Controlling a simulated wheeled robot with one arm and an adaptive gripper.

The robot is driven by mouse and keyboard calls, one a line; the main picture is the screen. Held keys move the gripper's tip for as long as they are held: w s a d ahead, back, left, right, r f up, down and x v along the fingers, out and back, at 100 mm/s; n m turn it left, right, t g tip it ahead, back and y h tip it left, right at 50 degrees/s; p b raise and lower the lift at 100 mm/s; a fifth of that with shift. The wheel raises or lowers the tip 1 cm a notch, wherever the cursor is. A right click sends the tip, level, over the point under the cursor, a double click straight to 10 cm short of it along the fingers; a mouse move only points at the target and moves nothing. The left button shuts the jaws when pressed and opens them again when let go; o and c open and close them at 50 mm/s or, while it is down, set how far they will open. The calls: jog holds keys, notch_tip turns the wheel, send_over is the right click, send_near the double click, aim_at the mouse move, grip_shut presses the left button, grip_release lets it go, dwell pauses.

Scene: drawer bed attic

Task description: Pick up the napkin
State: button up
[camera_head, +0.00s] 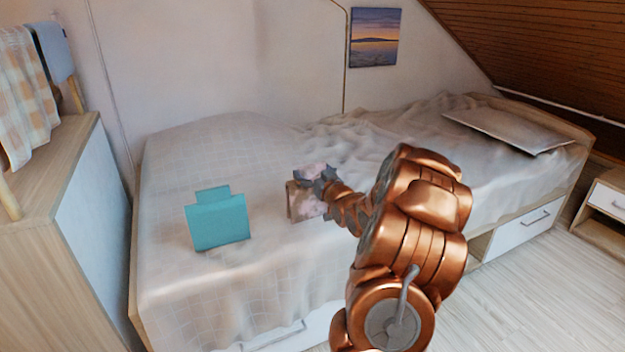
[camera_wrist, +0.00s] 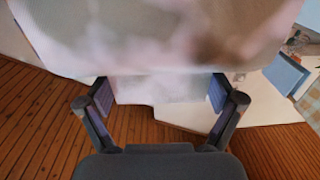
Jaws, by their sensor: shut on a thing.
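My gripper (camera_head: 315,176) is over the middle of the bed, its fingers shut on a pale pink and beige patterned thing, which I take for the napkin (camera_head: 306,203). The napkin hangs below and left of the fingers; I cannot tell whether its lower edge touches the bed cover. In the wrist view the napkin (camera_wrist: 160,40) fills the top of the picture, large and blurred, beyond and between the two fingers (camera_wrist: 160,92). The fingers hide part of it in the head view.
A teal upright thing (camera_head: 218,222) stands on the bed (camera_head: 180,290), left of the napkin and apart from it. A flat pale cushion (camera_head: 510,130) lies at the bed's right end. A wooden cabinet (camera_head: 45,235) stands at left. Floor (camera_head: 500,290) is clear at right.

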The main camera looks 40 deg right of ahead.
aim_at(312, 165)
notch_tip(312, 165, up, 3)
jog(key=shift+p, duration=0.45)
jog(key=shift+s+r, duration=0.1)
jog(key=shift+r, duration=0.25)
jog(key=s+a+r+b, duration=0.1)
jog(key=s+a+b, duration=0.8)
jog(key=s, duration=0.3)
jog(key=shift+s+a, duration=0.25)
jog(key=shift+a, duration=0.1)
jog(key=shift+r, duration=0.1)
